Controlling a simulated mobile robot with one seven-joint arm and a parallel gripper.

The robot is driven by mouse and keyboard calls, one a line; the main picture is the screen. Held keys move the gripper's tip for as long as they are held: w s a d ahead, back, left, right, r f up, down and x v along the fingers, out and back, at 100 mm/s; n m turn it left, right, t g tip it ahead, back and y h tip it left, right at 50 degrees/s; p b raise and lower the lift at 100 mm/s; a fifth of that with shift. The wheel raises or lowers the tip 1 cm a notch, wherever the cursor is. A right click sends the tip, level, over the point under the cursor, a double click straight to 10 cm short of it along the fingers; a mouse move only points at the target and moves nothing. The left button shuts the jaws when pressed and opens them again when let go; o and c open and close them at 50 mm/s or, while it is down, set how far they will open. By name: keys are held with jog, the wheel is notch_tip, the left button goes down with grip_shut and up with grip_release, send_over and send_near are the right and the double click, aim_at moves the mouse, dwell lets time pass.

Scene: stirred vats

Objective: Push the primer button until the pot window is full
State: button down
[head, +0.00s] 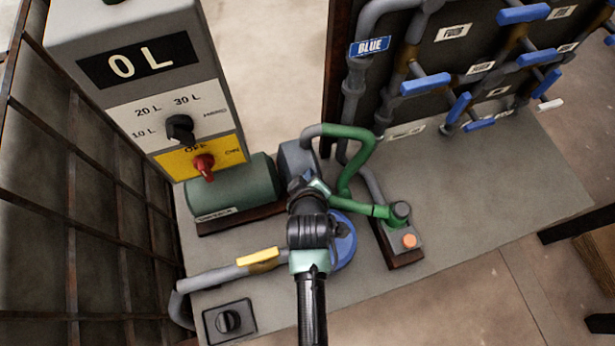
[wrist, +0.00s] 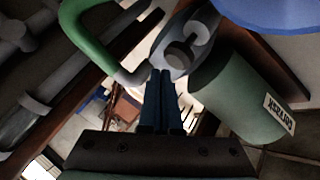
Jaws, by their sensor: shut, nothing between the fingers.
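The orange button (head: 409,241) sits on a small grey block at the front right of the grey platform, in the head view. A dark-capped green fitting (head: 400,210) stands just behind it, at the end of the green pipe (head: 352,140). I cannot make out a window or its fill level. In the wrist view my gripper (wrist: 163,74) is shut and empty, its fingers pointing toward the grey pump casing (wrist: 180,50). In the head view my arm hides most of the gripper, left of the button and apart from it. The button is not visible in the wrist view.
The green motor (head: 235,185) lies left of my arm; a blue disc (head: 343,240) is partly behind it. A control panel (head: 135,70) reads 0 L. A yellow-handled pipe (head: 258,258) and black knob (head: 228,320) are front left. Blue-handled valves (head: 425,84) stand back right.

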jog(key=shift+f, duration=0.1)
jog(key=shift+f, duration=0.35)
jog(key=shift+f+b, duration=1.35)
jog(key=shift+f, duration=0.15)
dwell(1.4)
jog(key=shift+r, duration=0.1)
jog(key=shift+r+p, duration=1.85)
jog(key=shift+p, duration=0.1)
notch_tip(320, 180, up, 5)
jog(key=p, duration=0.4)
jog(key=shift+p, duration=0.4)
